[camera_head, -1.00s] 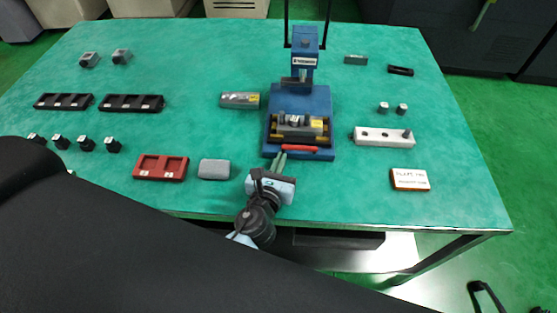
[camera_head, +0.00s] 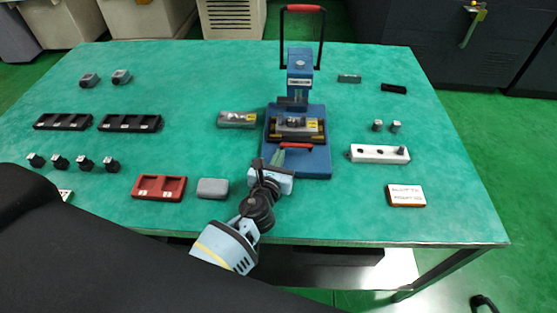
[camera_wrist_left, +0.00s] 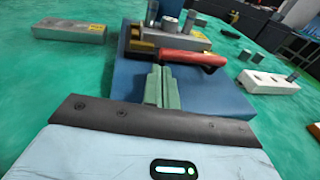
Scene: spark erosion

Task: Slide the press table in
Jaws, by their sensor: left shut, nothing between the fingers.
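The blue press (camera_head: 301,66) stands on the green bench, its black lever with a red grip (camera_head: 303,8) raised. Its press table (camera_head: 297,129), with metal parts on top, sits on the blue base in front of the column. The table's red handle (camera_head: 296,145) faces me; a bare strip of base shows in front of it. My left gripper (camera_head: 278,157) is shut and empty, its green fingers pointing at the handle. In the left wrist view the fingertips (camera_wrist_left: 160,68) are at the red handle (camera_wrist_left: 194,58), close or touching; I cannot tell which. My right gripper is not in view.
A grey block (camera_head: 213,188) and a red tray (camera_head: 159,187) lie left of my gripper. A metal block (camera_head: 237,120) lies left of the press. A white holed block (camera_head: 379,153) and a labelled card box (camera_head: 406,195) lie right.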

